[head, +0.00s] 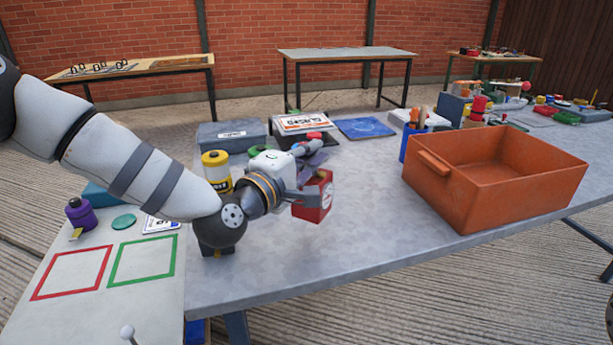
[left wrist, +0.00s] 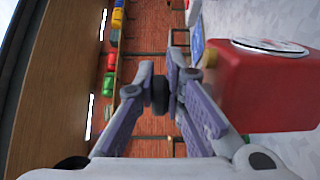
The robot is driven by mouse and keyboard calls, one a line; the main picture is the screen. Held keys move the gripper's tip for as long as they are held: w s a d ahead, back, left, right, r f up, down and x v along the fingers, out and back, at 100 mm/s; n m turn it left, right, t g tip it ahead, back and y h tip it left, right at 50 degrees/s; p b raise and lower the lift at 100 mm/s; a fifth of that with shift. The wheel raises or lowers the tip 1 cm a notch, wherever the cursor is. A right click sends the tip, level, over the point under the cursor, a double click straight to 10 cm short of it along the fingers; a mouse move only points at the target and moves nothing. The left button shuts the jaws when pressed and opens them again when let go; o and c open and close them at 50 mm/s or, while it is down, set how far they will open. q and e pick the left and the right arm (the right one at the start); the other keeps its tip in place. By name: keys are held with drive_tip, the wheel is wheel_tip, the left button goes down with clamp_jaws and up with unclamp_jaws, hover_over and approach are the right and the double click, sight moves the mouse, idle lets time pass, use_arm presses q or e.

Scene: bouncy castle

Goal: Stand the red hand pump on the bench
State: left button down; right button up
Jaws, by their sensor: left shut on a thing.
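A red block-shaped body (head: 318,198) with a white round label, which I take for the red hand pump, is at my left gripper's fingertips above the grey bench (head: 350,245). In the left wrist view the red pump (left wrist: 265,95) is tilted at the right, beside the fingers. My left gripper (head: 305,196) has its fingers closed around a dark part (left wrist: 160,95), which I take for part of the pump. The pump's underside is hidden, and it looks held a little off the bench top. My right gripper is not in view.
An orange crate (head: 500,208) stands at the right. A board with red and green outlines (head: 105,310) lies at the left. The bench's front middle is clear.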

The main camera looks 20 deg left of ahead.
use_arm(q)
drive_tip(key=shift+w+a+f, duration=0.25)
drive_tip(key=shift+a+f, duration=0.1)
drive_tip(key=shift+f, duration=0.1)
drive_tip(key=shift+w+a+f, duration=0.25)
drive_tip(key=shift+a+f, duration=0.05)
drive_tip(key=shift+f, duration=0.15)
drive_tip(key=shift+w+a+f+b, duration=0.15)
drive_tip(key=shift+f+b, duration=0.2)
drive_tip(key=shift+f, duration=1.35)
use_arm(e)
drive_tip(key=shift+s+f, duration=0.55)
use_arm(q)
drive_tip(key=shift+f, duration=0.25)
drive_tip(key=c, duration=1.7)
unclamp_jaws()
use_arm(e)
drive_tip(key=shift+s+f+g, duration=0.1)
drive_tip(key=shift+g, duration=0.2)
